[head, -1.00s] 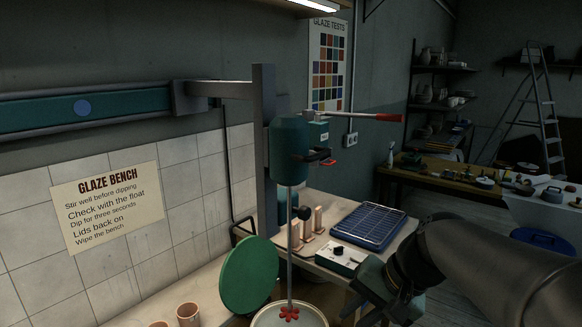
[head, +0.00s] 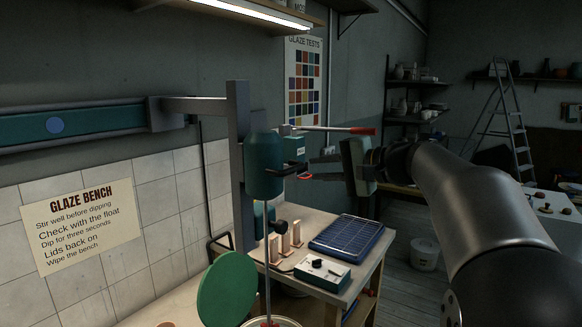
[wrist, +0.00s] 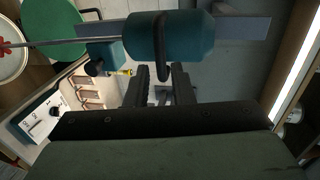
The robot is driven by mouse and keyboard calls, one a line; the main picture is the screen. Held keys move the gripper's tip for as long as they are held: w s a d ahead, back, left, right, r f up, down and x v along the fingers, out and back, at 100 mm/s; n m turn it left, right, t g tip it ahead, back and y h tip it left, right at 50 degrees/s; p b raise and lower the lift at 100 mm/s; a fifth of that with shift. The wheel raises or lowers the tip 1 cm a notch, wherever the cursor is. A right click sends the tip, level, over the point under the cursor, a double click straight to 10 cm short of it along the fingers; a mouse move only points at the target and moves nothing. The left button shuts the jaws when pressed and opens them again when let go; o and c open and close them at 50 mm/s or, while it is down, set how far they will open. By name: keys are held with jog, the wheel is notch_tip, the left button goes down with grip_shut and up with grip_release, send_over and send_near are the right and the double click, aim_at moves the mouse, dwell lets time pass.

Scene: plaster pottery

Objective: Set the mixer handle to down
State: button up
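The mixer has a teal motor housing (head: 264,165) on a grey post, with a thin shaft running down to a bucket. In the wrist view the dark loop (wrist: 161,60) hangs from the housing (wrist: 185,35). My gripper (head: 315,167) points at the housing from the right; in the wrist view its two black fingers (wrist: 163,78) are apart, with the loop's end appearing between them. I cannot tell if they touch it. A red-tipped lever (head: 362,131) reaches right, higher up; I cannot tell what it belongs to.
A green round lid (head: 228,290) leans beside the bucket. A lit shelf (head: 252,13) hangs above. Floor at right is partly open.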

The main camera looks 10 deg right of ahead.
aim_at(295, 170)
jog(key=p+x, duration=0.1)
jog(key=x, duration=0.7)
jog(key=shift+w+a, duration=0.1)
jog(key=shift+w, duration=0.05)
grip_shut()
